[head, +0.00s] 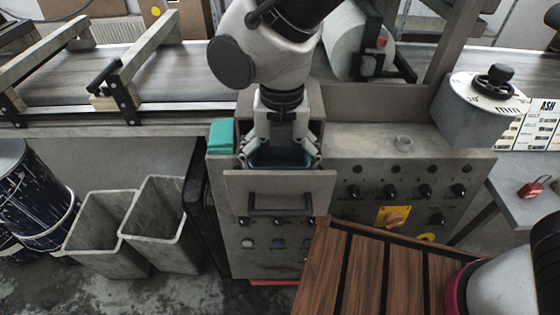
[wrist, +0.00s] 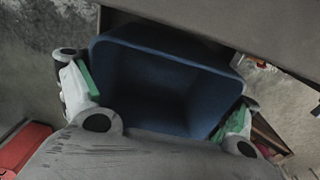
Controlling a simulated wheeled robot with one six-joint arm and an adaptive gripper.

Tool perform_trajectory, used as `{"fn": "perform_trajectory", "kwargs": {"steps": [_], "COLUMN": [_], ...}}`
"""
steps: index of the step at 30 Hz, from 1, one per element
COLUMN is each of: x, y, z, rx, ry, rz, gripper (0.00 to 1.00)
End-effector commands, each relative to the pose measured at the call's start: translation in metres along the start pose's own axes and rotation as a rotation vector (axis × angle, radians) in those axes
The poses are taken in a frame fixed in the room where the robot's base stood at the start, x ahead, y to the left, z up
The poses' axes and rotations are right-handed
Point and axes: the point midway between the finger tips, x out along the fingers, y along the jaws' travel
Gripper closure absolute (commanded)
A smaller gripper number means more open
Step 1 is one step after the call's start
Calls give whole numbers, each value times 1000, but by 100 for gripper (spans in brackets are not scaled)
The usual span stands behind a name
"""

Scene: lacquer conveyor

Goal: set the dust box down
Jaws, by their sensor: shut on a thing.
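The dust box (wrist: 165,75) is a dark blue open container. Its hollow, empty-looking inside fills the middle of the wrist view. My gripper (wrist: 160,100) is shut on it, with a green-padded finger at each side of the box. In the head view my gripper (head: 281,160) points straight down behind a grey drawer front with a dark handle (head: 279,202), in the control cabinet. Only a thin blue strip of the box (head: 281,155) shows between the fingers. The drawer front hides its lower part, and I cannot tell whether its bottom touches anything.
The control cabinet (head: 390,150) has knobs and buttons, with a teal block (head: 221,136) on its top left. Two grey bins (head: 160,225) stand on the floor at left. A wooden slatted surface (head: 370,265) is in front at right. The conveyor (head: 180,65) runs behind.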

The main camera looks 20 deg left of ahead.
Motion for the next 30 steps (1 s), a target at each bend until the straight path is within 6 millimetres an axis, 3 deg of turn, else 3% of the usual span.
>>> {"fn": "perform_trajectory", "kwargs": {"steps": [13,14,15,26,30], "x": [10,10,9,9,-3], "y": [0,0,0,0,1], "z": [0,0,0,0,0], "rx": [0,0,0,0,0], "ry": [0,0,0,-1,-2], "rz": [0,0,1,1,4], "gripper": [45,6,0,0,0]}}
